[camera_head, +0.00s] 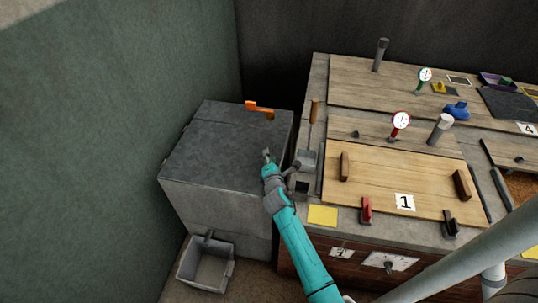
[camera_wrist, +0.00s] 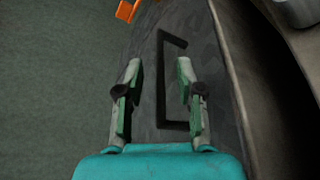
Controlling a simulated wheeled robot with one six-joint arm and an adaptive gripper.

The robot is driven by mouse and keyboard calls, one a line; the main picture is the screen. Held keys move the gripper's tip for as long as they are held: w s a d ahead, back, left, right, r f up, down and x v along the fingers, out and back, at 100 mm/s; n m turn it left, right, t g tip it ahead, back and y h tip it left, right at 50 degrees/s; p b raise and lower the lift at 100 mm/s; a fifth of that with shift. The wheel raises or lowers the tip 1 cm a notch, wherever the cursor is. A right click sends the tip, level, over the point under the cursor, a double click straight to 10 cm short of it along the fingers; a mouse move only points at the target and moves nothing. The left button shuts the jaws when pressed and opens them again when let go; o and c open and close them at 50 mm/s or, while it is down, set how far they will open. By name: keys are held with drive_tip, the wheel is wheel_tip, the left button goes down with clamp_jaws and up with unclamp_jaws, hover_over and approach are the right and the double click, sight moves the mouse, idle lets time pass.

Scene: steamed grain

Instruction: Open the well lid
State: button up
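The well lid (camera_head: 215,140) is a dark grey slab lying flat on top of the pale grey well box (camera_head: 205,210) at the left. It appears closed. A black bracket-shaped handle (camera_wrist: 160,90) on the lid shows in the wrist view, where the lid surface (camera_wrist: 205,45) runs behind it. My gripper (camera_head: 267,154) is over the lid's right part. In the wrist view my gripper (camera_wrist: 159,66) is open and empty, with the handle's long bar lined up between its fingers. I cannot tell how much height separates them.
An orange piece (camera_head: 259,109) stands at the lid's far edge. To the right is a counter with a wooden cover (camera_head: 395,175) marked 1, gauges and grey pipes. A grey basin (camera_head: 207,265) sits below the box. A green wall (camera_head: 80,160) borders the left.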

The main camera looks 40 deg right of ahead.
drive_tip(key=shift+x, duration=1.05)
clamp_jaws()
